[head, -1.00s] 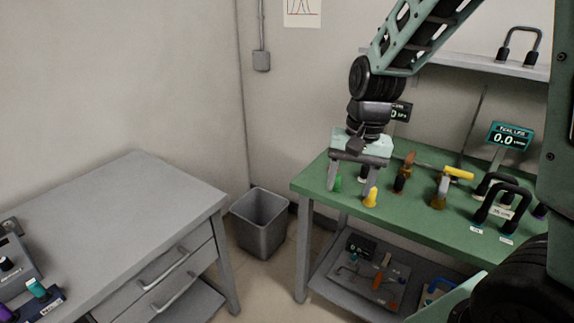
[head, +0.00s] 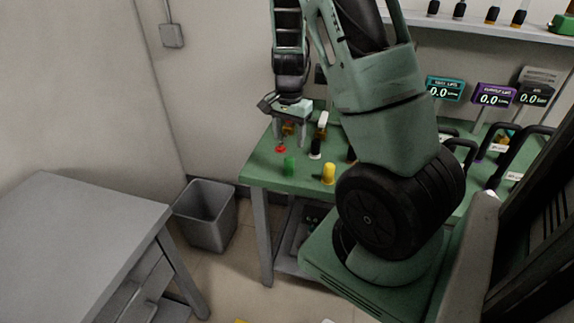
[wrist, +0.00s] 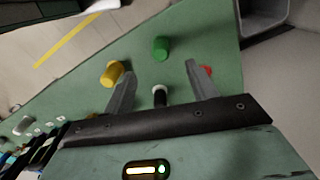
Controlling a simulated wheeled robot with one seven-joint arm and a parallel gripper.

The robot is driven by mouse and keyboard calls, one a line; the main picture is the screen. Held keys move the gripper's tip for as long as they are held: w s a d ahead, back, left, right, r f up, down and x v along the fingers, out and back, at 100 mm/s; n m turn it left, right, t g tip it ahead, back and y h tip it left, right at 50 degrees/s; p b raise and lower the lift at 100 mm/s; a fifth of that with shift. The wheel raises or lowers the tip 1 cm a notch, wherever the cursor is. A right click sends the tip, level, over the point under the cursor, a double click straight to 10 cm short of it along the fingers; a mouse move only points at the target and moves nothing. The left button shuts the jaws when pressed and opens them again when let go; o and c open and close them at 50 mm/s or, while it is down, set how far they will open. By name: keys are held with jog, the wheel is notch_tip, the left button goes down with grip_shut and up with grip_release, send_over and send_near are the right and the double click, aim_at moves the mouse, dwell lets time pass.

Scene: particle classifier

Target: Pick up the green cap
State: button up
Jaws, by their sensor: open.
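The green cap (head: 289,166) stands upright near the front left corner of the green table (head: 262,174). In the wrist view the green cap (wrist: 161,48) is beyond the fingertips, roughly between their lines and clear of both. My gripper (head: 291,143) is open and empty, behind the green cap in the head view; its two fingers also show in the wrist view (wrist: 162,74). A yellow cap (head: 328,174) stands to the right of the green one. A red cap (head: 280,149) is close by one finger and partly hidden by it in the wrist view (wrist: 207,71).
A black-and-white piece (head: 315,149) stands near the gripper, and also shows between the fingers (wrist: 160,96). A grey bin (head: 207,215) is on the floor left of the table. My arm covers much of the table.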

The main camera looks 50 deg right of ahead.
aim_at(289, 158)
notch_tip(289, 158, down, 10)
jog(key=shift+f, duration=0.1)
jog(key=c, duration=1.1)
